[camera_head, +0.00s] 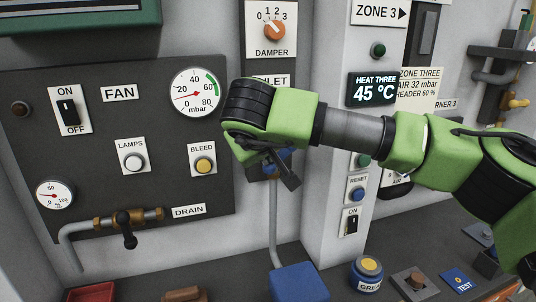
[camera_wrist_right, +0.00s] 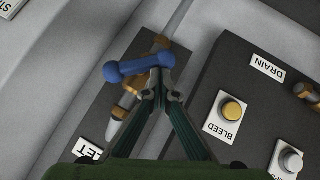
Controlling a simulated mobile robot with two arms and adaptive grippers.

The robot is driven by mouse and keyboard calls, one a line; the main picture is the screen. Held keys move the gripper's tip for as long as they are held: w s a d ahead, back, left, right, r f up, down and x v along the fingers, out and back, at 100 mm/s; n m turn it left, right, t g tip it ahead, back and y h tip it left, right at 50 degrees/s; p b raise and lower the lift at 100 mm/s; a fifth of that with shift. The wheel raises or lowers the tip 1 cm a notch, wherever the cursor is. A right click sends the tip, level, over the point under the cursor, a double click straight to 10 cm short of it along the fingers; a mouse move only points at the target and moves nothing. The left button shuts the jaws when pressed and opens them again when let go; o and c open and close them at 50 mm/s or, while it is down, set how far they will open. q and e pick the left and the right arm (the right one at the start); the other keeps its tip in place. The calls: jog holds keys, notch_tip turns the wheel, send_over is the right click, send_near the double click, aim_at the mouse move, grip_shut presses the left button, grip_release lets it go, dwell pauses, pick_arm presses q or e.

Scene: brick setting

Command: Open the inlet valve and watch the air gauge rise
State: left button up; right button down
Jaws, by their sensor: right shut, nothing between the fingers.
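The inlet valve's blue lever (camera_wrist_right: 135,66) lies across its brass body in the right wrist view. My right gripper (camera_wrist_right: 160,78) is shut and empty, its fingertips at the lever's right end; whether they touch it I cannot tell. In the head view my right gripper (camera_head: 290,178) covers most of the valve, with only a bit of blue showing behind it. The INLET label (camera_head: 273,80) is partly hidden by my wrist. The round air gauge (camera_head: 196,93), marked in mbar, has its red needle near 20, left of the green band. My left gripper is out of view.
A BLEED button (camera_head: 204,165), LAMPS button (camera_head: 134,161) and FAN switch (camera_head: 68,112) sit left of my gripper. A drain valve (camera_head: 126,222) is lower left. A damper knob (camera_head: 274,31) is above. A blue box (camera_head: 298,283) stands below.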

aim_at(267, 169)
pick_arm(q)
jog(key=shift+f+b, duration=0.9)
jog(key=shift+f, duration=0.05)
pick_arm(e)
jog(key=shift+s+f+n+t+h, duration=0.1)
jog(key=shift+f+n+t+h, duration=0.45)
jog(key=shift+f+h, duration=0.7)
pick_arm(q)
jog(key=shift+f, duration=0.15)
pick_arm(e)
jog(key=shift+d+f, duration=0.1)
jog(key=shift+f, duration=0.3)
